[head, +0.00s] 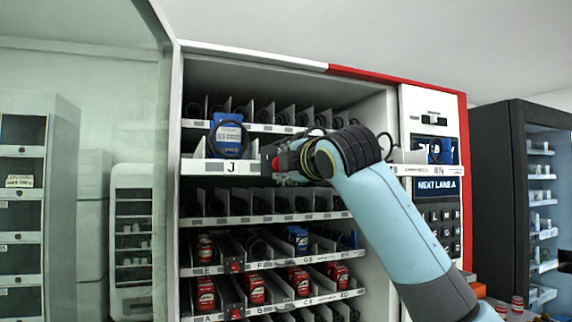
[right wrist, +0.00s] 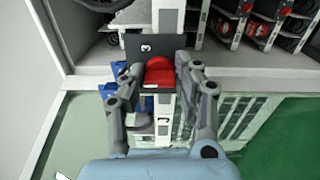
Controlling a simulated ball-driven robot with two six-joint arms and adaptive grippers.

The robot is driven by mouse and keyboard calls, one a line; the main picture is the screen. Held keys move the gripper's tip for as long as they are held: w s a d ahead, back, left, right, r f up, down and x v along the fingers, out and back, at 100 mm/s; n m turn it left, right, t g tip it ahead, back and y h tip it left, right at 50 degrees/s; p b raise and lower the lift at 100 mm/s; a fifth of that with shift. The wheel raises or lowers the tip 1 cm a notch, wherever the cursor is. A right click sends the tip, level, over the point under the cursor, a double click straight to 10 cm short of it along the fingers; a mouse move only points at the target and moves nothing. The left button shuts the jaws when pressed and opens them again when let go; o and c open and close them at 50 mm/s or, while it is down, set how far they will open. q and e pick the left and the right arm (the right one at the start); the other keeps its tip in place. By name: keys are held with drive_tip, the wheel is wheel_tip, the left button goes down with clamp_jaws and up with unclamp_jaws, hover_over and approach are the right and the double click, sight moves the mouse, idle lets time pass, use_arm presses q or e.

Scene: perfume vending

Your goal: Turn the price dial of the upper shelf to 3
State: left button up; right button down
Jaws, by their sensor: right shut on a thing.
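The upper shelf (head: 205,167), labelled J and N, juts out of the vending machine. Its price dial is a red knob (right wrist: 160,70) on a black plate (right wrist: 133,45). A white figure on the plate, just beyond the knob, looks like a 3 turned on its side. My right gripper (head: 284,165) reaches in from the right at the shelf front. In the right wrist view it is shut on the knob, a finger on each side. My arm and gripper hide part of the shelf front in the head view. My left gripper is not in view.
A blue pack (head: 229,136) stands in lane J. The open glass door (head: 110,130) is at left. A keypad panel (head: 437,210) is at right.

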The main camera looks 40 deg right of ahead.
drive_tip(key=m, duration=1.2)
drive_tip(key=shift+a+f, duration=0.1)
drive_tip(key=shift+f, duration=0.2)
drive_tip(key=shift+m, duration=0.4)
drive_tip(key=c, duration=1)
unclamp_jaws()
drive_tip(key=shift+o, duration=0.2)
drive_tip(key=shift+s+r, duration=0.1)
drive_tip(key=v, duration=0.7)
